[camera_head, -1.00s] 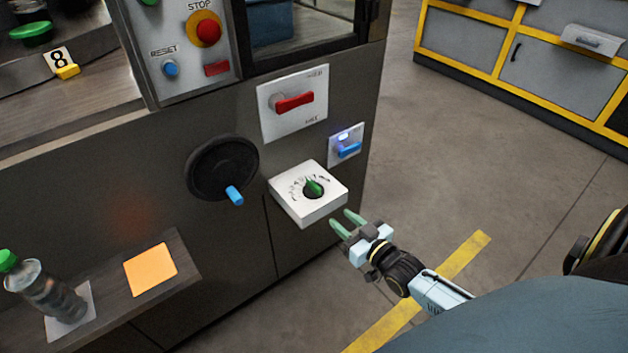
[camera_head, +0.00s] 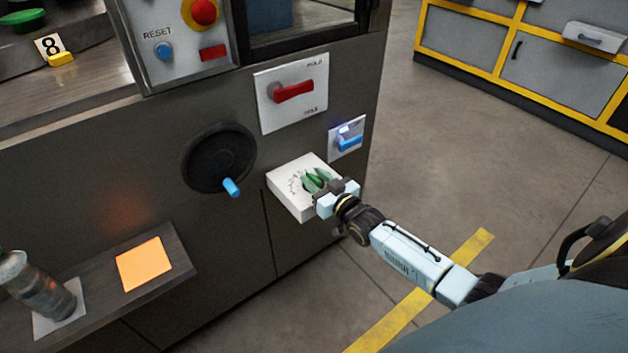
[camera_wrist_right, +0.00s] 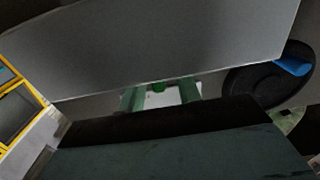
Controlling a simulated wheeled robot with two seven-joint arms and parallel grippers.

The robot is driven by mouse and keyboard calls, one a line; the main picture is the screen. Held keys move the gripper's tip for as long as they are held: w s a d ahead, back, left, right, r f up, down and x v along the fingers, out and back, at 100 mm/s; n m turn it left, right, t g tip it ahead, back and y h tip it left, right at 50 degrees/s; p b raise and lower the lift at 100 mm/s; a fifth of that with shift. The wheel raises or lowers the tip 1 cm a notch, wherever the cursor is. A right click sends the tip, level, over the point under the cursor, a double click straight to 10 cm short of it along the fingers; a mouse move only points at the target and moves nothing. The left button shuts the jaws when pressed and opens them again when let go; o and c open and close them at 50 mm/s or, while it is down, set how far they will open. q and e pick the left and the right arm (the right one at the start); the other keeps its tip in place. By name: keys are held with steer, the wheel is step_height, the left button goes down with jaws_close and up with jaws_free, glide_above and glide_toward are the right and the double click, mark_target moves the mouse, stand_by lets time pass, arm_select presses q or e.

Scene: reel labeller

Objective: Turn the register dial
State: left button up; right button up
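The register dial is a green knob (camera_head: 314,181) on a white box (camera_head: 288,192) with scale marks, on the front of the dark machine. My right gripper (camera_head: 316,180) is at the dial, its two green fingers on either side of the knob. In the right wrist view the knob (camera_wrist_right: 159,86) shows between the fingers (camera_wrist_right: 160,97), with a visible gap on each side. The right gripper is open. The fingers partly hide the scale and knob, so the pointer's exact setting is unclear. My left gripper is in neither view.
A black handwheel (camera_head: 219,158) with a blue handle sits left of the dial. A red lever (camera_head: 293,91) is above, and a blue switch (camera_head: 350,143) is close by at upper right. A shelf with an orange card (camera_head: 144,263) and a bottle (camera_head: 38,287) juts out lower left.

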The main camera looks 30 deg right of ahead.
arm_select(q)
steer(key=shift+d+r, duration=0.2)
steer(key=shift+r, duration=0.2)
arm_select(e)
steer(key=shift+w, duration=0.5)
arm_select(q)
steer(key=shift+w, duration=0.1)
arm_select(e)
jaws_close()
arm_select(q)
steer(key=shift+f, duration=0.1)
